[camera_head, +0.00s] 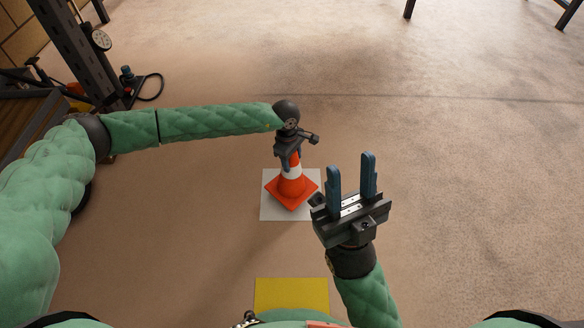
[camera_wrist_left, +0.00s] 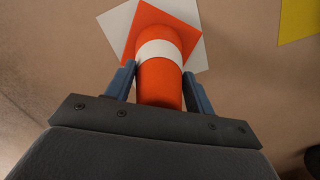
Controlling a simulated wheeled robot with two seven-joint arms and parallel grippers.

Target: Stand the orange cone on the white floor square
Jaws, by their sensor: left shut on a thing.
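The orange cone (camera_head: 291,188) with a white band is upright in the head view, over the white floor square (camera_head: 270,209). Its base looks turned relative to the square. I cannot tell whether the base touches the floor. My left gripper (camera_head: 290,160) is shut on the upper part of the cone. In the left wrist view the cone (camera_wrist_left: 160,85) sits between the blue fingers of the left gripper (camera_wrist_left: 160,88), and the white square (camera_wrist_left: 117,22) shows around its base. My right gripper (camera_head: 352,178) is open and empty, to the right of the cone.
A yellow floor square (camera_head: 291,294) lies nearer to me; it also shows in the left wrist view (camera_wrist_left: 300,18). A dark metal post (camera_head: 75,45) and a bench (camera_head: 30,125) stand at the left.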

